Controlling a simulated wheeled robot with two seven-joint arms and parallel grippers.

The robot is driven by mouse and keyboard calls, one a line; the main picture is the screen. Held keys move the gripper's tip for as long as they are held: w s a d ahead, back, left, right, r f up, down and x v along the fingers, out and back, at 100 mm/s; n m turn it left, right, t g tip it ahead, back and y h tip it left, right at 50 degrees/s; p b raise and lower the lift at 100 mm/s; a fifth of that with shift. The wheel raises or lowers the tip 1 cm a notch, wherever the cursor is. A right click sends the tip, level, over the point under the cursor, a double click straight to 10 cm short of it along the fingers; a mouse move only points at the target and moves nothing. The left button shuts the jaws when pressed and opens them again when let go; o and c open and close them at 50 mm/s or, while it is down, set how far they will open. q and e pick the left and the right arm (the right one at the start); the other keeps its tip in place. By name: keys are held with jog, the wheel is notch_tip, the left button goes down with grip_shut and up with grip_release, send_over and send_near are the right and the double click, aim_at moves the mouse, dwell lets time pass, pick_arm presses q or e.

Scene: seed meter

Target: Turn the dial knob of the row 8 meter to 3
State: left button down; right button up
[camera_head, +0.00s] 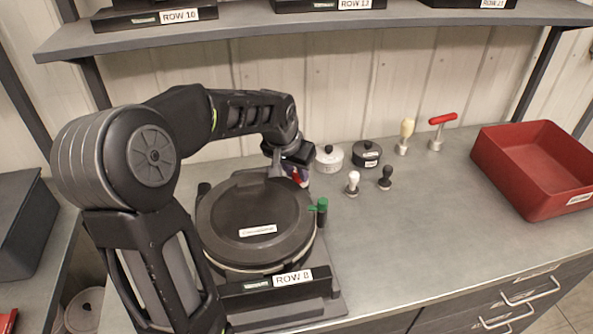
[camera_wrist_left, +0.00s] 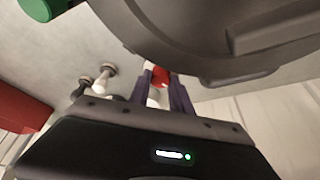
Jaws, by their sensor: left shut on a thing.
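The row 8 meter (camera_head: 240,205) is a round dark housing with a lid, standing on a base with a "ROW 8" label (camera_head: 292,278) at the front of the bench. A green-headed part (camera_head: 321,207) stands at its right side. My left gripper (camera_head: 297,176) reaches over to the meter's far right side. In the left wrist view its fingers (camera_wrist_left: 158,92) are shut on a small red part (camera_wrist_left: 160,76) beside the dark housing (camera_wrist_left: 215,35). I take this part to be the dial knob; its marks and setting cannot be read. My right gripper is not in view.
A white pot (camera_head: 328,158) and a black pot (camera_head: 367,154) stand behind the gripper. Several small handled tools, one with a red T-handle (camera_head: 441,120), stand nearby. A red bin (camera_head: 535,170) is at the right. A shelf (camera_head: 320,28) hangs above. The bench's right front is clear.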

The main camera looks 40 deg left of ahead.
pick_arm(q)
jog(key=shift+m, duration=0.4)
jog(key=shift+a+m+h+b, duration=0.15)
jog(key=shift+m+h+b, duration=0.15)
jog(key=shift+m+h, duration=0.35)
jog(key=m+b, duration=0.1)
jog(key=m, duration=0.2)
jog(key=shift+f+h, duration=0.1)
jog(key=shift+h, duration=0.25)
jog(key=shift+m+b, duration=0.35)
jog(key=shift+b, duration=0.05)
jog(key=c, duration=1.2)
grip_release()
jog(key=shift+o, duration=0.2)
